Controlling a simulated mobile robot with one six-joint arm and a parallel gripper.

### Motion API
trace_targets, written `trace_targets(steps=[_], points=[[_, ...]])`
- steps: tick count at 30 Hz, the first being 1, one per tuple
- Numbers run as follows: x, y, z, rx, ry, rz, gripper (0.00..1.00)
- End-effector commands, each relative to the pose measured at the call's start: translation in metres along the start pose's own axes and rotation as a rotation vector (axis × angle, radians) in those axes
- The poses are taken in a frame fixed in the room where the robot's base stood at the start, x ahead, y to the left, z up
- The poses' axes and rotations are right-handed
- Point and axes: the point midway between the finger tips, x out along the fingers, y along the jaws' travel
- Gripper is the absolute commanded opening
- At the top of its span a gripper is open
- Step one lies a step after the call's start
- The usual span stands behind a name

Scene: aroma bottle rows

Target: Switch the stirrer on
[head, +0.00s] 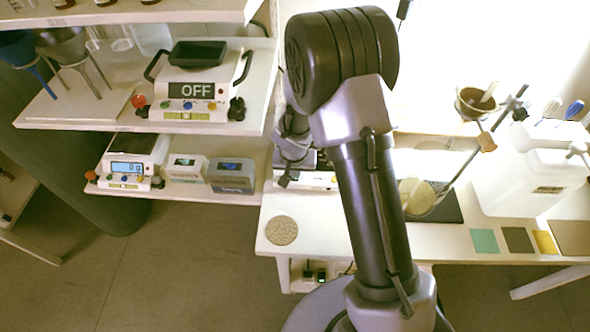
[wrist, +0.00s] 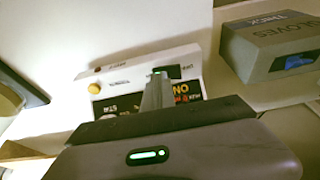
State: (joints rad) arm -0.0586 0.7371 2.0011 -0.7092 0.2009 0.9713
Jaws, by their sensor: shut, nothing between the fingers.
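A white device with a yellow knob and dark label panels (wrist: 110,88) faces my gripper in the wrist view; I take it to be the stirrer. Orange lettering that seems to read ON shows on a dark panel, partly hidden by my fingers. In the head view its white front (head: 319,180) shows on the bench, mostly hidden behind my arm. My gripper (wrist: 158,80) is shut and empty, its fingertips in front of the device's face, close to a small green-lit spot. Whether they touch it I cannot tell. My gripper also shows in the head view (head: 287,180).
A grey gloves box (wrist: 270,48) stands right of the device. In the head view, a device showing OFF (head: 197,90) sits on the left shelf, above a scale (head: 128,168). A round cork mat (head: 282,230) lies on the bench, and a white canister (head: 525,175) stands at right.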

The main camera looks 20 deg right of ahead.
Motion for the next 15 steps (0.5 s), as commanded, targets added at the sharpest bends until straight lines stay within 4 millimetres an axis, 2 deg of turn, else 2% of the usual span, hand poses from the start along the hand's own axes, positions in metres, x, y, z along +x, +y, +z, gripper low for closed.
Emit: trace_targets(steps=[8,15], points=[[0.0,0.0,0.001,0.0,-0.002,0.002,0.0],[-0.003,-0.01,-0.001,-0.002,-0.001,0.002,0.0]])
